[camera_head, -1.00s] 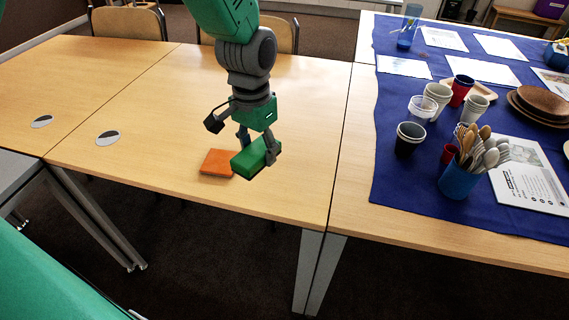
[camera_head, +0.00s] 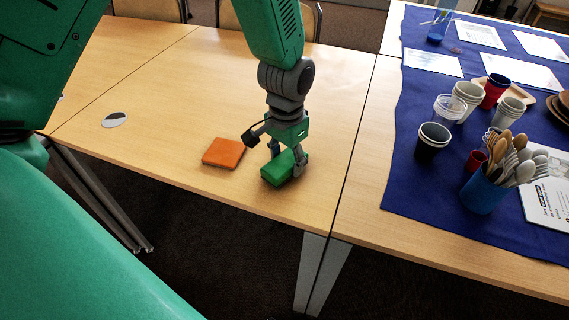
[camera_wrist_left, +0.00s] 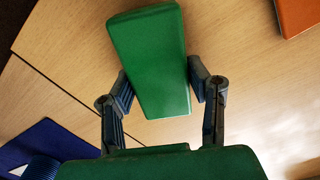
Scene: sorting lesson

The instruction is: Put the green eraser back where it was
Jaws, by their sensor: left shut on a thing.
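The green eraser (camera_head: 281,168) is a green block on or just above the wooden table (camera_head: 190,90), near its front edge. It also shows large in the left wrist view (camera_wrist_left: 150,60), between the two fingers. My left gripper (camera_head: 288,160) is shut on it from above. In the left wrist view the fingers (camera_wrist_left: 160,95) lie along both sides of the block. Whether the block's underside touches the table is hard to tell. My right gripper is not in view.
An orange block (camera_head: 223,153) lies flat on the table just left of the eraser. To the right, a blue cloth (camera_head: 405,170) carries a dark cup (camera_head: 432,141), other cups, and a blue holder (camera_head: 482,194) with spoons and forks. The table left of the orange block is clear.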

